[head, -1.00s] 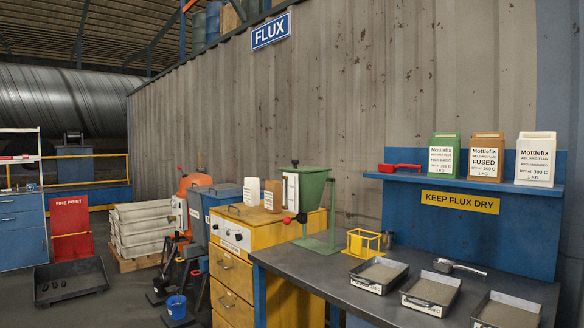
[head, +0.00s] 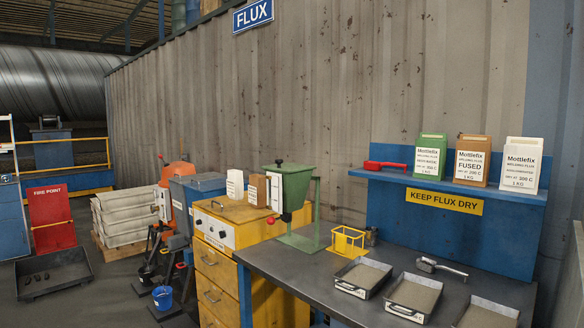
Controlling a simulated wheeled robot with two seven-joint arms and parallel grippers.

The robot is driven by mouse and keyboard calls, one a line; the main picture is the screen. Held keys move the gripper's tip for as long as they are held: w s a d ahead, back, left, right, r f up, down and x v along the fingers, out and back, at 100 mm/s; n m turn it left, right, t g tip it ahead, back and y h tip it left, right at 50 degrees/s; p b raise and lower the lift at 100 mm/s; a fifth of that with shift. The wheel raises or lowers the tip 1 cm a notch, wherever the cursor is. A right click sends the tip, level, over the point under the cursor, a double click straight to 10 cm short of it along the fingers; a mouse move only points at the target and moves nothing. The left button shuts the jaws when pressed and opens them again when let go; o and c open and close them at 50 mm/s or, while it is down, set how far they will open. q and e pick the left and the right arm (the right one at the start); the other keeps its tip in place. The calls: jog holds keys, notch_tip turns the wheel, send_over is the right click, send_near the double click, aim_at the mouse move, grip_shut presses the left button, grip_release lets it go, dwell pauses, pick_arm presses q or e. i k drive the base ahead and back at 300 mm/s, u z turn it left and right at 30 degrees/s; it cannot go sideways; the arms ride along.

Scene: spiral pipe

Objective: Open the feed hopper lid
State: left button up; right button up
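A green feed hopper (head: 292,188) stands on a green frame at the left end of the dark workbench. It tapers downward, and a white label hangs on its left side. A flat green lid (head: 281,166) with a dark knob lies across its top and looks closed. A small red knob shows low on the hopper's left side. Neither of my grippers is in view.
A dark workbench (head: 293,271) carries a yellow wire holder (head: 348,241), grey trays (head: 362,277) and a brush (head: 441,266). A blue shelf (head: 455,186) holds flux boxes and a red-handled tool. A yellow cabinet (head: 216,270) stands left of the bench.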

aim_at(287, 168)
jog(key=u, duration=0.1)
jog(key=i, duration=1.65)
jog(key=u, duration=0.3)
